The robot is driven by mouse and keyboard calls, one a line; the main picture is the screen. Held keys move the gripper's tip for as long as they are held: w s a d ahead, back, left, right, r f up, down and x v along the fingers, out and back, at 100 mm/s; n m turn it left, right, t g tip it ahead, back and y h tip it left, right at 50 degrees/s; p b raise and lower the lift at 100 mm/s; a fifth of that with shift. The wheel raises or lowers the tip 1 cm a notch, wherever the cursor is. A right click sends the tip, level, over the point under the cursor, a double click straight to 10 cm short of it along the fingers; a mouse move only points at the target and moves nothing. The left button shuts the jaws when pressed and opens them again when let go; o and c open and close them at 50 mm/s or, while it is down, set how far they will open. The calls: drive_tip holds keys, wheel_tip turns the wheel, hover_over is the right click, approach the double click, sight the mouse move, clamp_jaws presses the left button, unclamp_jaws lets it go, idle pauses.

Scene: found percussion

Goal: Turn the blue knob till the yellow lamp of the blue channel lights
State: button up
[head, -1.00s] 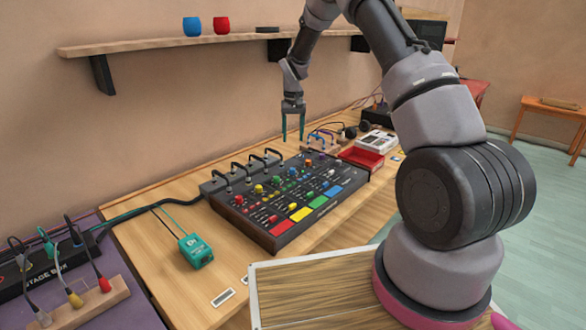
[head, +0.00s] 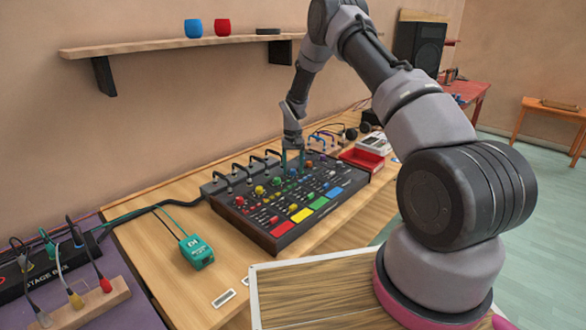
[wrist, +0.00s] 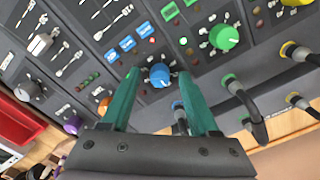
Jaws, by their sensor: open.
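The mixer (head: 285,238) lies on the wooden table with rows of coloured knobs and pads. The blue knob (wrist: 159,75) shows in the wrist view between my gripper's (wrist: 158,78) two teal fingers, with a gap on each side. My gripper is open, and in the head view it (head: 293,168) is low over the back part of the mixer. A small red lamp (wrist: 152,40) glows near the blue knob. A green lamp (wrist: 183,41) glows to its right, towards the green knob (wrist: 223,37). I see no lit yellow lamp by the blue knob.
Black cables with plugs (wrist: 237,88) rise from the mixer's back edge close to the right finger. A red tray (head: 362,158) stands right of the mixer. A teal box (head: 196,252) lies on the table at left. A shelf (head: 180,43) hangs above.

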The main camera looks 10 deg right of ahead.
clamp_jaws()
idle(0.3)
drive_tip(key=shift+m, duration=2.8)
unclamp_jaws()
